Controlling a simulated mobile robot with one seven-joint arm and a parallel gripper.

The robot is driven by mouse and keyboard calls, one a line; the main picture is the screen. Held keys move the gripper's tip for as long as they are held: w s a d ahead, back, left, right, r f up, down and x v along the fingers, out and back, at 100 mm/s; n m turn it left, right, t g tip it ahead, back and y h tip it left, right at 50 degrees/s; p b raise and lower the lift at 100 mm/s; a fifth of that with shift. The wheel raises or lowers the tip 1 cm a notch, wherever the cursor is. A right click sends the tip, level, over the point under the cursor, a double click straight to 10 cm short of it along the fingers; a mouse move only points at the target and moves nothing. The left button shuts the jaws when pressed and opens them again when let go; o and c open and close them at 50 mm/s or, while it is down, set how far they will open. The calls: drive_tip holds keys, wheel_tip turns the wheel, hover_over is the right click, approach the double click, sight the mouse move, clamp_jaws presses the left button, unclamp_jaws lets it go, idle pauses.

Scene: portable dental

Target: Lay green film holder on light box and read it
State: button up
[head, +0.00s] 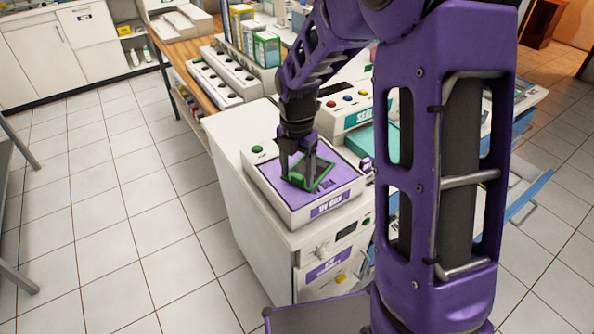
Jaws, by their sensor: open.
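The green film holder (325,178) is a small green frame with a dark middle. It lies on or just above the purple top of a white box (275,202), whose purple front label seems to read "UV BOX". My gripper (298,174) points down from above at the left part of the holder. It is open, with its fingers at the holder's edge. The fingers hide part of the holder, and I cannot tell whether they touch it.
The box stands on a white cabinet (270,262) with knobs and a purple label. Behind it are a white unit with coloured buttons (345,104) and long racks (222,75). Tiled floor (130,215) is clear at left. My arm hides much of the right.

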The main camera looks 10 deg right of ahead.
wheel_tip(320, 180, up, 12)
drive_tip(key=shift+p, duration=0.4)
